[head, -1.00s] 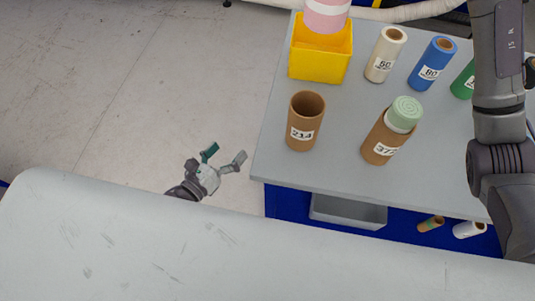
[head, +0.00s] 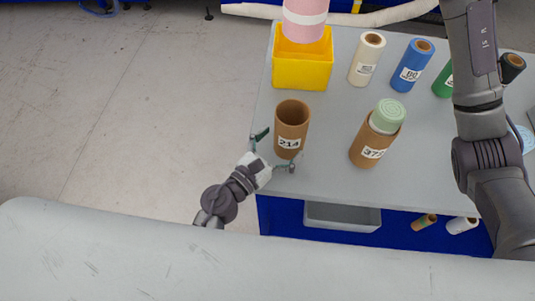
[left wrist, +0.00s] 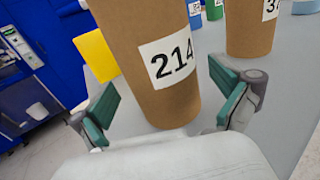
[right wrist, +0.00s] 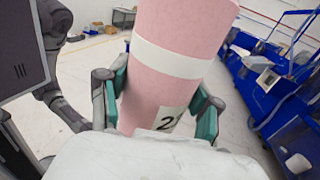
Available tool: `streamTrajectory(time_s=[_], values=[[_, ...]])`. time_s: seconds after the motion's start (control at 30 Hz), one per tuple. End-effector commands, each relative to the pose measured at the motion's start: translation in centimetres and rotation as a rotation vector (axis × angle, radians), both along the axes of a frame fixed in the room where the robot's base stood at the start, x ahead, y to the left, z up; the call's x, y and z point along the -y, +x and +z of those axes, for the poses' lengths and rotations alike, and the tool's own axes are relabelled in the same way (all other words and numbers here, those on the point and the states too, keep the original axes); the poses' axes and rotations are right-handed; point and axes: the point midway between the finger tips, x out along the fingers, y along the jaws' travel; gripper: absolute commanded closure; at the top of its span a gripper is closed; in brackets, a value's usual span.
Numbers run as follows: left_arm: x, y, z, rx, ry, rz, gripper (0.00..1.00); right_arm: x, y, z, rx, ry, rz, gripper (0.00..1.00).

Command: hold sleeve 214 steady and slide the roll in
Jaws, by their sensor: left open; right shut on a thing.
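Sleeve 214 (head: 292,125) is an open brown tube standing upright near the table's left edge. My left gripper (head: 273,152) is open, with one finger on each side of the sleeve's lower part. In the left wrist view the sleeve (left wrist: 160,90) stands between the green finger pads, with a gap at each. My right gripper (right wrist: 160,105) is shut on a pink roll (right wrist: 165,85) with a white band and a partly hidden label. It is out of the head view. A pink banded roll (head: 303,30) shows there over the yellow bin; whether it is inside is unclear.
A second brown sleeve (head: 366,145) with a green roll in it stands to the right. The yellow bin (head: 302,72), a cream roll (head: 366,60) and a blue roll (head: 412,66) stand behind. Table space (head: 325,160) between the sleeves is clear.

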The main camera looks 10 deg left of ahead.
Motion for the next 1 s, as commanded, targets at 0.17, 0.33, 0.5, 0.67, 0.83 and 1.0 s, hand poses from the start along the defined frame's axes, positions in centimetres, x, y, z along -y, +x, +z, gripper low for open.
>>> streamTrajectory(time_s=[0.17, 0.33, 0.5, 0.67, 0.83, 1.0], values=[[1.2, 1.9, 0.0, 0.000, -0.001, 0.000, 0.00, 0.0, 0.0, 0.0, 0.000, 0.000, 0.000, 0.65], [1.7, 2.5, 0.0, -0.001, -0.002, 0.000, 0.00, 0.0, 0.0, 0.0, 0.000, 0.000, 0.000, 0.65], [1.7, 2.6, 0.0, -0.002, -0.001, 0.000, 0.00, 0.0, 0.0, 0.0, 0.000, 0.000, 0.000, 0.65], [1.7, 2.6, 0.0, -0.001, 0.000, 0.000, 0.12, 0.0, 0.0, 0.0, 0.000, 0.000, 0.000, 0.65], [1.7, 2.5, -0.1, -0.001, 0.000, 0.000, 0.40, 0.0, 0.0, 0.0, 0.000, 0.000, 0.000, 0.65], [1.7, 2.5, -0.1, -0.001, 0.000, 0.000, 0.57, 0.0, 0.0, 0.0, 0.000, 0.000, 0.000, 0.65]])
